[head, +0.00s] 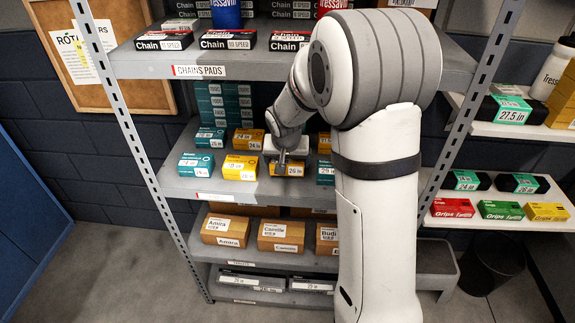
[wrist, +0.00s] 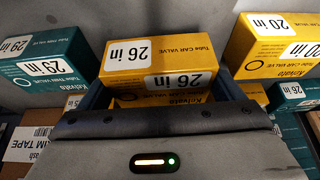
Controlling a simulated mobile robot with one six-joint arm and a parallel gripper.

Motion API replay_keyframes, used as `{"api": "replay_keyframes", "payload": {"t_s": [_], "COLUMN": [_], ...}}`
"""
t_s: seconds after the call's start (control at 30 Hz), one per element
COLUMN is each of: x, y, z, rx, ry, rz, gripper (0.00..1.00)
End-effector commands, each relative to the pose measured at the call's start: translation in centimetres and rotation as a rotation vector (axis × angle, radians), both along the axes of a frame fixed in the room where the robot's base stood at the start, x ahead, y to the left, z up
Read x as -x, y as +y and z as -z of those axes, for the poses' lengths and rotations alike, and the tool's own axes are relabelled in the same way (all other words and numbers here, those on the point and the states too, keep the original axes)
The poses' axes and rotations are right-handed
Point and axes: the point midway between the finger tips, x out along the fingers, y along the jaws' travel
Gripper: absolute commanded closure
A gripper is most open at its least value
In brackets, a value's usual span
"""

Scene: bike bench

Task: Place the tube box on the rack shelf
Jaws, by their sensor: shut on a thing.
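The tube box (head: 285,168) is yellow with a white 26 in label. My gripper (head: 283,157) is shut on it from above. The box is at the front row of the middle rack shelf (head: 262,190), between a yellow 20 in box and a teal box. I cannot tell whether its underside touches the shelf. In the wrist view the tube box (wrist: 150,60) shows upside down beyond my gripper (wrist: 165,97), whose palm hides its near part.
A yellow 20 in box (head: 239,167) stands to the left and a teal box (head: 325,172) to the right, partly behind my arm. More boxes stand behind. The chains shelf (head: 270,68) is above; brown boxes (head: 280,235) are below.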

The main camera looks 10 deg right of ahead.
Motion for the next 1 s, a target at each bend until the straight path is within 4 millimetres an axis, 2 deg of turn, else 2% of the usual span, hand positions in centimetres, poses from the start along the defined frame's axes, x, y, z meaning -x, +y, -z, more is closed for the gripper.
{"api": "replay_keyframes", "payload": {"t_s": [0.13, 0.53, 0.57, 0.6, 0.7, 1.0], "x": [0.1, 0.0, 0.0, 0.1, 0.1, 0.1], "y": [0.0, -0.1, -0.1, -0.1, -0.1, -0.1], "z": [2.1, 2.8, 2.7, 2.6, 2.6, 2.2], "rx": [0.000, 0.000, 0.000, 0.000, -0.001, 0.000], "ry": [0.003, -0.001, 0.000, 0.000, 0.000, 0.000], "rz": [-0.001, 0.001, 0.001, 0.001, 0.002, 0.002], "gripper": [0.40, 0.40, 0.11, 0.08, 0.00, 0.00]}}
